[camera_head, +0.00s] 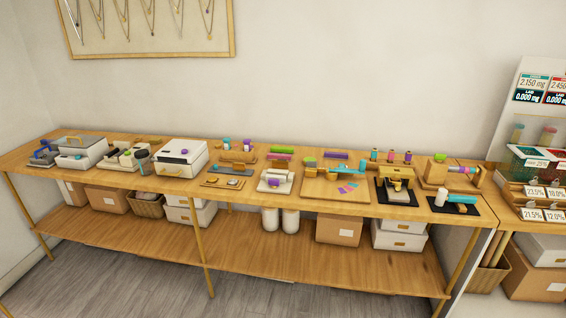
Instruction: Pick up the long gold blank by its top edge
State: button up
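I cannot single out the long gold blank with certainty from this distance. A small wooden tray (222,182) at the middle front of the bench holds little flat pieces, too small to tell apart. A wooden board (320,191) right of the middle carries gold-coloured parts, green and purple pieces and flat purple and teal strips. A gold-coloured device (397,174) stands on a black mat right of that board. My gripper is not in view.
The long wooden bench (95,178) runs along the wall. White boxes (182,157) stand at its left half. A teal cylinder (461,198) lies on a black mat at the right. Below are a shelf (270,254) with boxes and open grey floor (140,290).

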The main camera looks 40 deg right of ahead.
aim_at(277, 164)
jog(key=i, duration=0.85)
jog(key=u, duration=0.05)
